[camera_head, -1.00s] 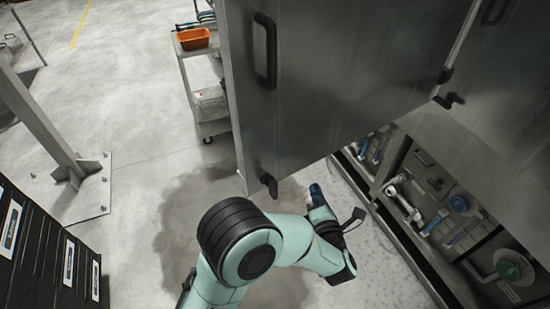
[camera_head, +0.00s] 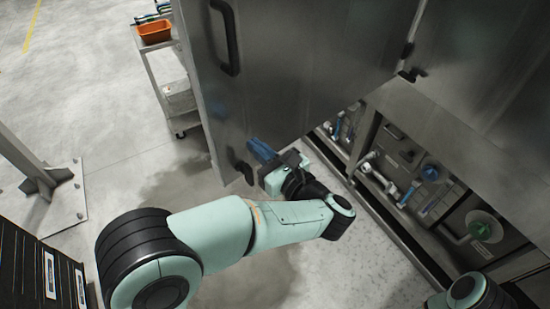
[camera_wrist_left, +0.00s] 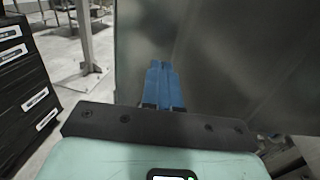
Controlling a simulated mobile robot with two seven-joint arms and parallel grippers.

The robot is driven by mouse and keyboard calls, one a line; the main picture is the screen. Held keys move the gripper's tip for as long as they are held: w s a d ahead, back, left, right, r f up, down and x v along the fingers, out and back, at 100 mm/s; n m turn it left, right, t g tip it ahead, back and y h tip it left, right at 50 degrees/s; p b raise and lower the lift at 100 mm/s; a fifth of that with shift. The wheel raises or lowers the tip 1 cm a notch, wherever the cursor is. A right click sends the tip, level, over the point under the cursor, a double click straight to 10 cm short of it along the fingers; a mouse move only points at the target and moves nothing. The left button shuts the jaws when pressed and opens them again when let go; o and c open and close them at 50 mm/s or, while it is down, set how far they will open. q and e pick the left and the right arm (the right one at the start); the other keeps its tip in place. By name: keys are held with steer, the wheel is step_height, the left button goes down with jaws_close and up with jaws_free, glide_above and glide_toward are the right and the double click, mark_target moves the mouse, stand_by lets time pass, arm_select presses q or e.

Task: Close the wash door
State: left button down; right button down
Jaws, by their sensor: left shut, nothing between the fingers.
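The wash door (camera_head: 290,75) is a large grey metal panel standing swung out from the machine, with a black handle (camera_head: 225,38) near its left edge. A small black latch piece (camera_head: 244,172) sits at its lower left corner. My left gripper (camera_head: 262,150), with blue fingers, is shut and empty in front of the lower part of the door. In the left wrist view the shut fingers (camera_wrist_left: 161,78) point at the grey door face (camera_wrist_left: 215,65). I cannot tell whether they touch it. My right gripper is not in view.
Below the machine, an open bay holds pipes, valves and a green-capped round fitting (camera_head: 483,228). A cart with an orange bin (camera_head: 154,31) stands behind the door's left edge. A post with a bolted base (camera_head: 55,195) and dark drawers (camera_head: 40,275) are at left. Floor between is clear.

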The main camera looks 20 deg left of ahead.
mark_target(238, 131)
arm_select(q)
steer(key=shift+p+x, duration=0.5)
steer(key=shift+x, duration=1.7)
